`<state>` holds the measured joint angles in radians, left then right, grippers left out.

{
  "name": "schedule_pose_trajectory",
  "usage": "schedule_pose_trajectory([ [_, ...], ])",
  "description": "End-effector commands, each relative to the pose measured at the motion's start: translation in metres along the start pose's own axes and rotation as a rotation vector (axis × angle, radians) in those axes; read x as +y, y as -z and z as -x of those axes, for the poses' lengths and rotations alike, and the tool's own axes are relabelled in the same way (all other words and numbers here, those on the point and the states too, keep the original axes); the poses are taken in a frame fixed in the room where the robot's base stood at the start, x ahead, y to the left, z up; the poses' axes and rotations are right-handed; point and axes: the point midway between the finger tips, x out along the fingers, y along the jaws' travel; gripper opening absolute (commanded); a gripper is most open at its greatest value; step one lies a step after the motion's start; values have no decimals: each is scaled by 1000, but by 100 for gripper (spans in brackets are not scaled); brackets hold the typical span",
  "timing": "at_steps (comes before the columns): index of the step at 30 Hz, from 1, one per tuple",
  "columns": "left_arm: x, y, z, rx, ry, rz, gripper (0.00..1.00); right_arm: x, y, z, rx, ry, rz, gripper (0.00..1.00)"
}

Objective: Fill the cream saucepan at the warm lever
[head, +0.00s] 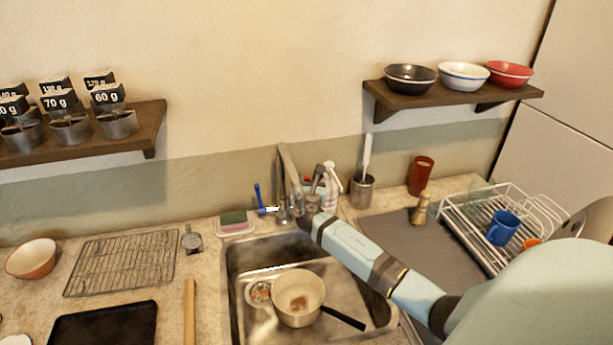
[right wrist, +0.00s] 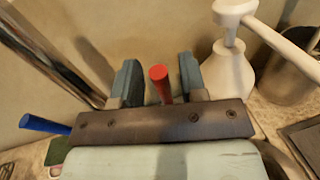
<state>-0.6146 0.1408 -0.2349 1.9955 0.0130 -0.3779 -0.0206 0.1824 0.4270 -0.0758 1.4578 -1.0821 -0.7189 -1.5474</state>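The cream saucepan (head: 284,314) stands in the sink, its black handle toward the lower right. A brownish patch shows on its inside bottom; I cannot make out water. The tap (head: 288,163) rises behind the sink. Its blue lever (head: 258,195) is at the left and also shows in the right wrist view (right wrist: 45,125). The red, warm lever (right wrist: 159,82) stands between the fingers of my right gripper (right wrist: 160,78). The fingers are open, with a gap on each side of the lever. In the head view my right gripper (head: 305,197) is at the tap, partly hidden. My left gripper is out of view.
A white spray bottle (right wrist: 228,72) stands close right of my right gripper. A utensil pot (head: 362,191) is further right. A sponge dish (head: 236,228) lies left of the tap. The dish rack (head: 470,222) stands right of the sink; wall shelves hang above.

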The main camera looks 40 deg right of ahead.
Motion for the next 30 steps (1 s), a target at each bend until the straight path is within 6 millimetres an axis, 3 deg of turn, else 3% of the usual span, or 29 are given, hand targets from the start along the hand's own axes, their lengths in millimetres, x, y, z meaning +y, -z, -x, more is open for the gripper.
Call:
schedule_pose_trajectory([
  [6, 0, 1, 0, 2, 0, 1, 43, 0, 0, -20, -1, 0, -1, 39],
  [15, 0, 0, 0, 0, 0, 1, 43, 0, 0, -21, 0, -1, 0, 39],
  [21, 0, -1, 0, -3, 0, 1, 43, 0, 0, -21, 0, 0, -1, 0],
  [30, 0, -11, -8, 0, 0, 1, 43, -1, 6, -19, -24, -3, -5, 0],
])
